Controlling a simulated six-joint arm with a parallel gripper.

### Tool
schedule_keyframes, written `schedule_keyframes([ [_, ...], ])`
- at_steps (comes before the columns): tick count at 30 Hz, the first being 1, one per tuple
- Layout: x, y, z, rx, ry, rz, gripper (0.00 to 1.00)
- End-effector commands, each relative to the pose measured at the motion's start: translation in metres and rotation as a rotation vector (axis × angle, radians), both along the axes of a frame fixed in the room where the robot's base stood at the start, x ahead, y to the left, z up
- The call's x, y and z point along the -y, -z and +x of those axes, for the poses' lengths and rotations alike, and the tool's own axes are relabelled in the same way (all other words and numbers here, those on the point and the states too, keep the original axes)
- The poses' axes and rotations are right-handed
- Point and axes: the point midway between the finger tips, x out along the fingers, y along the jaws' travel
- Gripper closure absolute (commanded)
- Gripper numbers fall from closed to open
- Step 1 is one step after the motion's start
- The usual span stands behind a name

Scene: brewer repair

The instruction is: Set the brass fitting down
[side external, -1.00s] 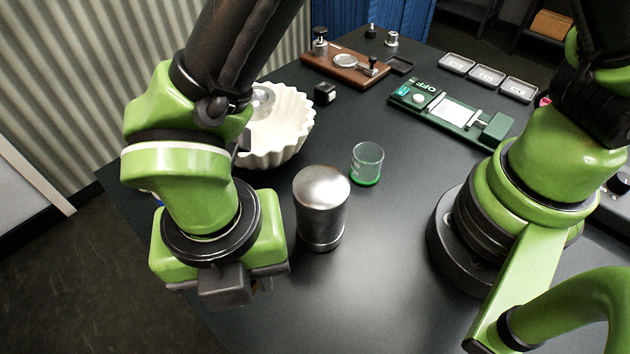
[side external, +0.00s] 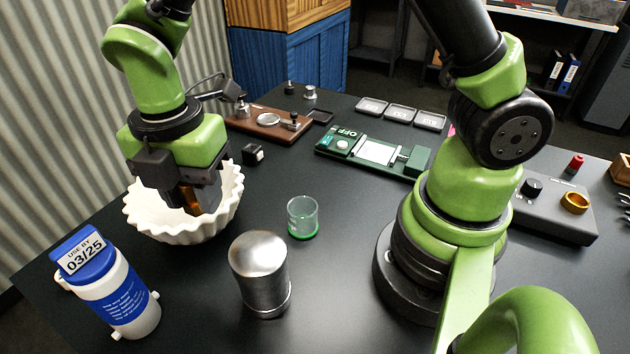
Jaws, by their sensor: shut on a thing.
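My gripper (side external: 192,203) points down at the left, over the white fluted bowl (side external: 150,221). It is shut on a brass-coloured piece, the brass fitting (side external: 191,198), which shows only in part between the dark fingers. The fingertips overlap the inside of the bowl in the picture. I cannot tell whether the fitting touches the bowl.
A white bottle with a blue label and lid (side external: 115,295) stands at front left. A grey box (side external: 550,215) is at right.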

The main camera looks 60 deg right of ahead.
Motion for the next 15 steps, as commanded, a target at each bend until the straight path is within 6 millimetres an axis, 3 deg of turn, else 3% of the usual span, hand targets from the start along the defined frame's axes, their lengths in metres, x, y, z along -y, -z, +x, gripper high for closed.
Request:
schedule_keyframes([
  [1, 0.027, -0.001, 0.009, 0.001, 0.105, 0.0, 0.9],
  [3, 0.061, -0.001, 0.017, 0.0, 0.238, 0.0, 0.9],
  [9, 0.154, 0.0, 0.018, 0.0, 0.613, -0.001, 0.9],
  [15, 0.22, 0.0, -0.001, 0.0, 0.902, 0.0, 0.9],
])
